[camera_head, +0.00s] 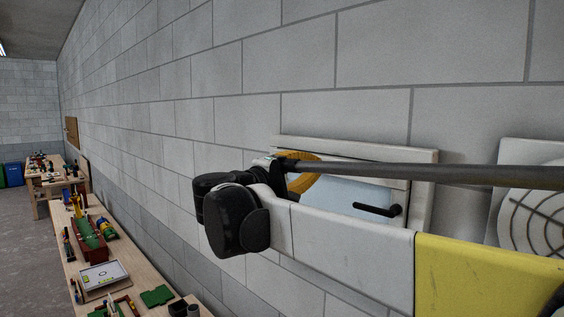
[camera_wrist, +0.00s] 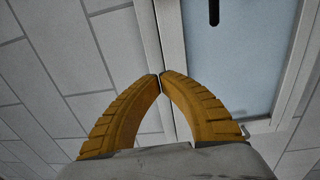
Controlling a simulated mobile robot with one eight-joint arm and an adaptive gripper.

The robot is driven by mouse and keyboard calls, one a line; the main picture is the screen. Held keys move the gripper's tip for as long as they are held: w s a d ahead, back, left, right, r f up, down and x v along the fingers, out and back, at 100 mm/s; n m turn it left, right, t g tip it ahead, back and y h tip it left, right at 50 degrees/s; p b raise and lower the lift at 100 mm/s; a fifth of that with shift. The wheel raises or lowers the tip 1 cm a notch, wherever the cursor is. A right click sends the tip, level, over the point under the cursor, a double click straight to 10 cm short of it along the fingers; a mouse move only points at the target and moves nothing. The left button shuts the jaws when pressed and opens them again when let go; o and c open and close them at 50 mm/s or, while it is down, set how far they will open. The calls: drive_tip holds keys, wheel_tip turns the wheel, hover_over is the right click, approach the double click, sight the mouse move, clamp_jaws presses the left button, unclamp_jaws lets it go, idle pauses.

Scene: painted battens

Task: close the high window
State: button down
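The high window is on the block wall, with a white frame (camera_head: 428,165), a light blue pane (camera_head: 345,192) and a black handle (camera_head: 378,209). My arm hides its lower part in the head view. The pane (camera_wrist: 235,60), frame (camera_wrist: 147,30) and part of the handle (camera_wrist: 213,12) also show in the wrist view. I cannot tell how far the window stands open. My gripper (camera_wrist: 160,75) has two orange fingers with their tips together and nothing between them. Its tips overlap the frame's edge in the wrist view; contact is unclear. In the head view, one orange finger (camera_head: 305,174) shows before the window's left part.
A white round-grilled vent (camera_head: 535,205) is on the wall at the right. A long workbench (camera_head: 130,262) with tools and trays runs along the wall below left. Another bench (camera_head: 50,182) and a blue bin (camera_head: 13,174) stand farther back. The floor (camera_head: 30,240) at left is clear.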

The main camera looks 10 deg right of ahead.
drive_tip(key=p, duration=0.2)
approach(352, 156)
drive_tip(key=x, duration=0.3)
drive_tip(key=shift+s+d, duration=0.15)
drive_tip(key=shift+s, duration=0.1)
drive_tip(key=shift+w+d+r+p, duration=0.2)
drive_tip(key=shift+w+p, duration=0.1)
drive_tip(key=shift+w, duration=0.3)
drive_tip(key=shift+w+d, duration=0.25)
drive_tip(key=shift+w+d+f, duration=0.15)
drive_tip(key=shift+w+d, duration=0.1)
drive_tip(key=shift+d, duration=0.5)
drive_tip(key=shift+a, duration=0.35)
drive_tip(key=shift+x, duration=1.5)
drive_tip(key=shift+s+a, duration=0.1)
drive_tip(key=shift+s, duration=0.1)
